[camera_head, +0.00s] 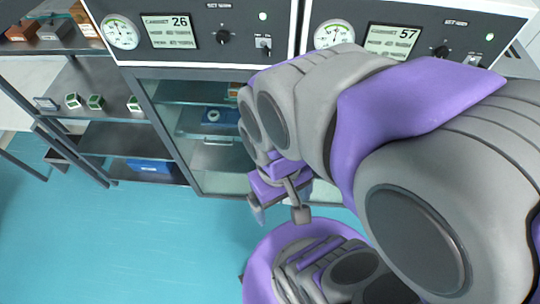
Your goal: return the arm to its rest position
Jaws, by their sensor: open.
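My grey and purple arm fills the right half of the view, folded over my own body. My gripper (279,213) hangs near the middle of the view, pointing down, above the blue floor and just beyond my purple body. Its two fingers are apart and nothing shows between them. Part of the wrist is hidden behind the arm links.
Two cabinets with gauges and displays reading 26 (168,31) and 57 (390,41) stand ahead. The left one has a glass front (207,150). A dark shelf rack (95,100) with small green-and-white boxes (96,102) stands left. The blue floor (100,240) is clear at lower left.

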